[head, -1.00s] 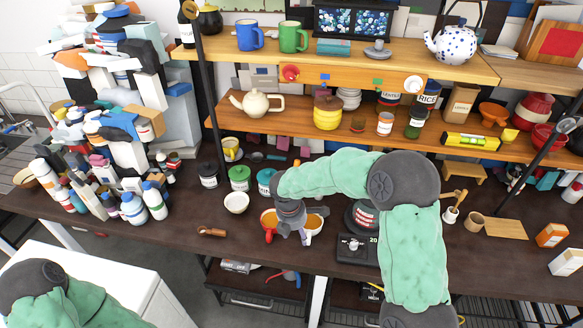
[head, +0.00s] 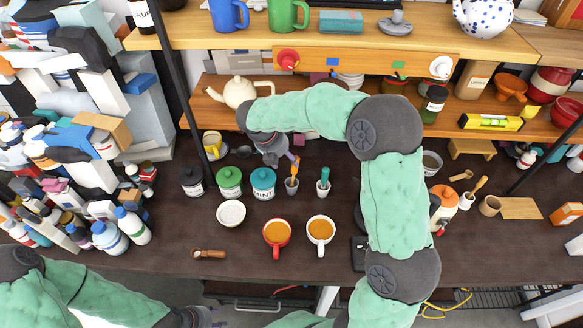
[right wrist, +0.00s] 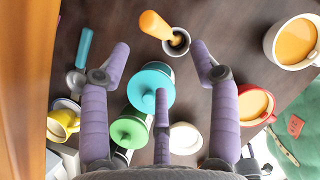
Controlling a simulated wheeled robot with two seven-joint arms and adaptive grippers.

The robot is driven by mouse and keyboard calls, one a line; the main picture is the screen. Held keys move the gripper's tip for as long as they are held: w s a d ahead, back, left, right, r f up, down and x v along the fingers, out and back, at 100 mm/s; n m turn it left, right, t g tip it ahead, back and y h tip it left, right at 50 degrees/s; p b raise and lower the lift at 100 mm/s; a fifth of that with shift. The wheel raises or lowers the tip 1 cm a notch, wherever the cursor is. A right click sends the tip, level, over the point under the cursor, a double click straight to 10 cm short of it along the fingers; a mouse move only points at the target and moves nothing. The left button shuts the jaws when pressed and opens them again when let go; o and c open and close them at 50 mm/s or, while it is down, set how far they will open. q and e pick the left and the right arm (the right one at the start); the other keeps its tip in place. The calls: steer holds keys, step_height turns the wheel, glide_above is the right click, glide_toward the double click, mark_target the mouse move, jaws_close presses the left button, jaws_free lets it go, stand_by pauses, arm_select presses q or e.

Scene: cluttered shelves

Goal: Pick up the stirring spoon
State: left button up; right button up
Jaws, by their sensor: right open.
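A spoon with a teal handle (right wrist: 84,47) and a dark round bowl (right wrist: 76,82) lies on the dark counter, left of my fingers in the right wrist view. In the head view its bowl (head: 244,151) shows left of my right gripper, which hides the handle. My right gripper (head: 287,161) is open and empty above the back of the counter; its purple fingers (right wrist: 160,62) spread over the jars in the wrist view. The spoon is outside them. My left gripper (head: 203,317) is at the bottom edge, mostly cut off.
A teal jar (head: 262,183), a green jar (head: 230,182) and an orange-handled tool (head: 293,167) in a small cup stand close by. A yellow cup (head: 212,144) is left of the spoon. The shelf with the teapot (head: 239,92) overhangs behind. Two filled mugs (head: 277,237) stand in front.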

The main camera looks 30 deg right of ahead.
mark_target(293, 169)
steer(key=b+x, duration=0.1)
steer(key=x, duration=0.3)
steer(key=shift+f, duration=0.25)
steer(key=b+x, duration=0.2)
steer(key=x, duration=0.3)
steer(key=c, duration=1.1)
steer(key=shift+r, duration=0.1)
